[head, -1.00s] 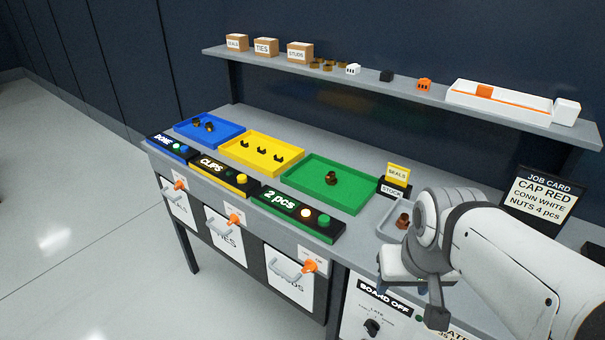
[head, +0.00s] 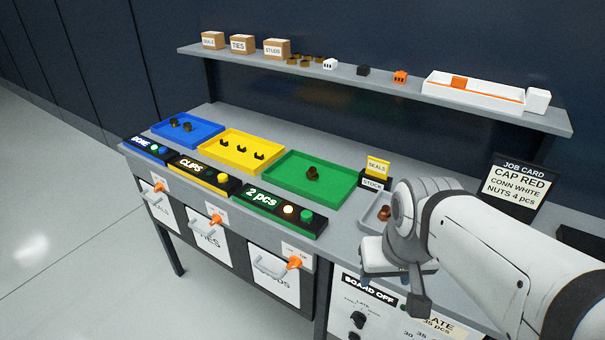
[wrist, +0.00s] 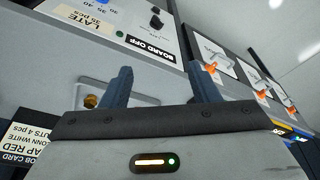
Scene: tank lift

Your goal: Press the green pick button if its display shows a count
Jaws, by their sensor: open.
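The green tray (head: 335,190) has a black display bar (head: 240,195) along its front that reads "2 pcs". At the bar's right end are a lit pale lamp (head: 288,210) and the green button (head: 306,215). A dark brown part lies in the green tray. My gripper (wrist: 158,82) shows two dark fingers spread apart with nothing between them. In the head view its white hand (head: 382,258) is to the right of and below the green button, apart from it.
A blue tray (head: 205,143) with a "DONE" bar and a yellow tray (head: 232,168) with a "CLIPS" bar stand left. A small grey tray (head: 370,222) and a job card (head: 518,185) are near my arm. A shelf (head: 395,90) runs behind. Drawer handles stick out in front.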

